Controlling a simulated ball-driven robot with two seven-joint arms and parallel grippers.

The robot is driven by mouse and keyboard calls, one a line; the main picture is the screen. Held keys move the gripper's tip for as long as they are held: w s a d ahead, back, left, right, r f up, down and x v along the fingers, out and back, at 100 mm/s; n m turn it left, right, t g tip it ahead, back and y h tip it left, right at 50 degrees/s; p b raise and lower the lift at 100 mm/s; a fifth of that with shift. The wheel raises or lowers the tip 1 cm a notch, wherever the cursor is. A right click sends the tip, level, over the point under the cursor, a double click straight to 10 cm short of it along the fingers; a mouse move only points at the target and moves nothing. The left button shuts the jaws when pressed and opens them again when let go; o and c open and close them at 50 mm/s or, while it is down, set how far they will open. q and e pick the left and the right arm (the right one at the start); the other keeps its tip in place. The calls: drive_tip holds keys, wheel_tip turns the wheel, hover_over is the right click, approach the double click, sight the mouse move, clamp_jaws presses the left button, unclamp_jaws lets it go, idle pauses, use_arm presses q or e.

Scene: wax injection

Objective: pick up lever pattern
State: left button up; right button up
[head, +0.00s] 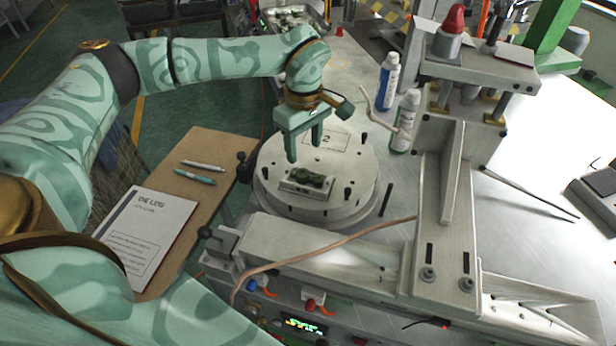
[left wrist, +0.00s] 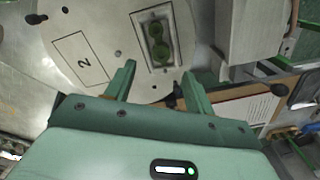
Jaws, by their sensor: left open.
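The lever pattern (head: 307,178) is a small dark green piece lying in a pale rectangular die block (head: 291,186) on the round plate. In the left wrist view the green pattern (left wrist: 158,42) sits in its block, beyond the fingertips. My left gripper (head: 304,152) is open and empty above the round plate, a little behind and above the pattern. In the left wrist view its two fingers (left wrist: 158,80) are spread apart, with the pattern ahead between their lines. My right gripper is not in view.
The round plate (head: 270,190) carries a label "2" and several dark pegs. A press column (head: 440,215) and two spray bottles (head: 386,82) stand to the right. A side board at left holds a log sheet (head: 150,225) and pens (head: 195,177). A hose (head: 330,246) crosses in front.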

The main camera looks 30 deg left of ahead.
sight(301, 173)
use_arm(q)
wheel_tip(301, 173, down, 2)
drive_tip(key=shift+f, duration=0.2)
drive_tip(key=f, duration=0.5)
drive_tip(key=shift+a+f+b, duration=0.2)
drive_tip(key=shift+a+b, duration=0.15)
drive_tip(key=shift+b, duration=0.05)
drive_tip(key=shift+s, duration=0.1)
clamp_jaws()
